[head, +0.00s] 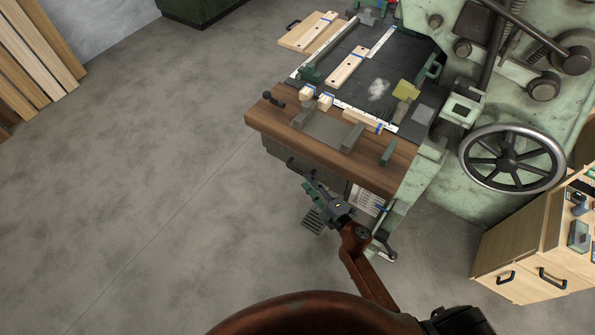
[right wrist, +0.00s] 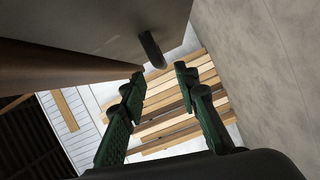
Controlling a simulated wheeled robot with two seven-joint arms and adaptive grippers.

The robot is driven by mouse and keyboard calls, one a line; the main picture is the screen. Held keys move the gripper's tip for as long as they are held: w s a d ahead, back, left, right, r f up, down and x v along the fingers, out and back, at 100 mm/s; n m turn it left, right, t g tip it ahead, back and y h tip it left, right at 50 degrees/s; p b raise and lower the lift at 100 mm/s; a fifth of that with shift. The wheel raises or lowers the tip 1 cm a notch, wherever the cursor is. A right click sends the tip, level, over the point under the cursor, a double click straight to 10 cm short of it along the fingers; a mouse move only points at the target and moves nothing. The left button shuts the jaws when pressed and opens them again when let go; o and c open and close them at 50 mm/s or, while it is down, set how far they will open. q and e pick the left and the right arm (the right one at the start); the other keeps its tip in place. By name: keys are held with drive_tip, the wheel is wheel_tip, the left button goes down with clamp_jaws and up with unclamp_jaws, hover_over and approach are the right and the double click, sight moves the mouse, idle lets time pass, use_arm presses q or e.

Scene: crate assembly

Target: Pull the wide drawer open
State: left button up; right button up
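A wide grey drawer front (head: 318,168) shows under the brown wooden bench top in the head view. It also fills the upper left of the right wrist view (right wrist: 85,25). A dark bar handle (right wrist: 152,50) stands out from it, and shows as a small dark bar in the head view (head: 292,163). The drawer looks closed. My right gripper (head: 313,188) is in front of the drawer, with its green fingers (right wrist: 159,73) spread and nothing between them. The handle is just beyond the fingertips, apparently not touched. My left gripper is not in view.
The bench top (head: 262,120) overhangs the drawer front and carries wooden pieces and metal blocks. A green machine with a handwheel (head: 508,158) stands to the right. A light wooden cabinet (head: 520,245) is at the lower right. The floor to the left is clear.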

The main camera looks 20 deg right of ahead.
sight(298, 170)
drive_tip(key=b+x, duration=0.1)
drive_tip(key=x, duration=0.5)
drive_tip(key=shift+f, duration=0.15)
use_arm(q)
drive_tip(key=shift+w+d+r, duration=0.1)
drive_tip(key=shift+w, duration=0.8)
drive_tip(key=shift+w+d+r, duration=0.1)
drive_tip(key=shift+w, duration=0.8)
use_arm(e)
drive_tip(key=shift+w+a, duration=0.2)
drive_tip(key=shift+w, duration=0.4)
drive_tip(key=shift+c, duration=0.6)
clamp_jaws()
